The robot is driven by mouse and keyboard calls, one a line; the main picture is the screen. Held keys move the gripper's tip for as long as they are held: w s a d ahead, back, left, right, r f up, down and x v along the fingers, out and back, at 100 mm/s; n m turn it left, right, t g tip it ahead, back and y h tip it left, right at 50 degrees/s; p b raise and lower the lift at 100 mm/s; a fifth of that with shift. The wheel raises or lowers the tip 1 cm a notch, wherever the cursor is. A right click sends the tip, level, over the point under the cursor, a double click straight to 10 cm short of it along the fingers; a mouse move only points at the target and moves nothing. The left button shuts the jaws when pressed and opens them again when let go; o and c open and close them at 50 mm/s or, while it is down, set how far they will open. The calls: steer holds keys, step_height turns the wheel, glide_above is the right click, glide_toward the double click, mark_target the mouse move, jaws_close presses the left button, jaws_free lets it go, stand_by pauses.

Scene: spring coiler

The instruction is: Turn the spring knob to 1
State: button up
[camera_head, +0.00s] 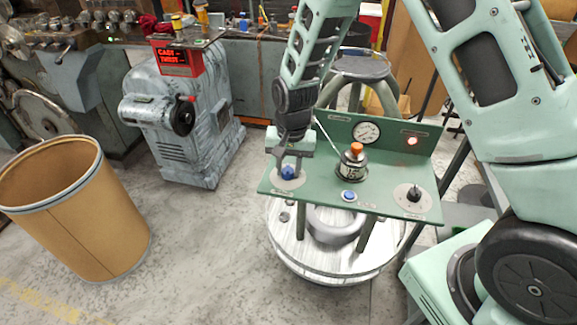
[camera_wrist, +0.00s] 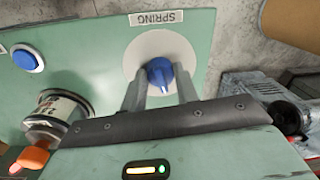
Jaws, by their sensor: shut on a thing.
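The spring knob is a blue knob (camera_wrist: 159,73) on a pale round dial plate (camera_wrist: 180,48), below a label reading SPRING (camera_wrist: 155,18) in the wrist view. In the head view the knob (camera_head: 289,172) sits at the left end of the green panel (camera_head: 325,185). My gripper (camera_wrist: 160,88) comes down over it from above, with one finger on each side, shut on the knob. Dial numbers cannot be read, and the fingers and gripper body hide part of the plate, so the knob's setting cannot be told.
On the panel are a blue button (camera_head: 349,196), a can-shaped part with an orange top (camera_head: 351,165), a black switch (camera_head: 414,193), a gauge (camera_head: 367,132) and a lit red lamp (camera_head: 412,141). A brown bin (camera_head: 75,210) and grey machine (camera_head: 185,120) stand left.

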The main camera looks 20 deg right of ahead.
mark_target(291, 168)
steer(key=n, duration=0.4)
steer(key=shift+n, duration=0.3)
steer(key=n+p, duration=0.1)
steer(key=n, duration=0.3)
steer(key=shift+w+n, duration=0.1)
steer(key=shift+n, duration=0.2)
steer(key=o, duration=1)
steer(key=r, duration=0.5)
steer(key=r+b, duration=0.1)
steer(key=r, duration=0.5)
steer(key=d+r, duration=0.1)
steer(key=r, duration=0.5)
steer(key=shift+w+r, duration=0.15)
steer(key=shift+r, duration=0.1)
